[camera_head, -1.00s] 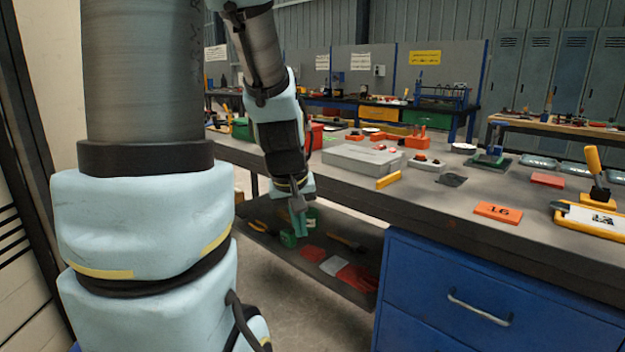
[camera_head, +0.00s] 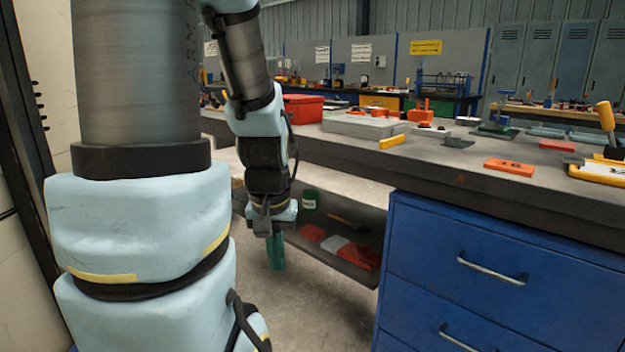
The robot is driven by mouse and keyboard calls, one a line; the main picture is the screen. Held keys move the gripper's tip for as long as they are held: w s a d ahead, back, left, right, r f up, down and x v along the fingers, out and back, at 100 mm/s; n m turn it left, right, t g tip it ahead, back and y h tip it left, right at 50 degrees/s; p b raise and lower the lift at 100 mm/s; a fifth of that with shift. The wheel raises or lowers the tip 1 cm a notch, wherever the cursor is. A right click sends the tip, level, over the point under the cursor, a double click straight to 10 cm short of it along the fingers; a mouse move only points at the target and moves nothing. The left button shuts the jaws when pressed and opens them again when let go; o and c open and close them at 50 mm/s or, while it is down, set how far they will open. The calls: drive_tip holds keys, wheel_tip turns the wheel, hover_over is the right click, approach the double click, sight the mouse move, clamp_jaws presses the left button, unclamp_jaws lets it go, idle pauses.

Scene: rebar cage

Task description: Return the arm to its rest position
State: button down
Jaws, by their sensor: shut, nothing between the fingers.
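My arm is folded down in front of me, with its upper links large at the left of the head view. My gripper (camera_head: 276,252) hangs at the end of the arm and points down. It is shut, with nothing held between its fingers. It sits in open air in front of the low shelf, to the left of the blue drawer cabinet (camera_head: 420,245) and below the level of the workbench top (camera_head: 455,165). I see no contact between the gripper and the bench.
A red toolbox (camera_head: 303,108), a grey case (camera_head: 362,126), a yellow block (camera_head: 392,142) and an orange plate (camera_head: 510,167) lie on the bench. The low shelf (camera_head: 350,270) holds a green can (camera_head: 310,199) and red items. The floor (camera_head: 310,320) below my gripper is clear.

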wheel_tip(320, 180, up, 21)
drive_tip(key=p, duration=2.2)
drive_tip(key=shift+r, duration=0.15)
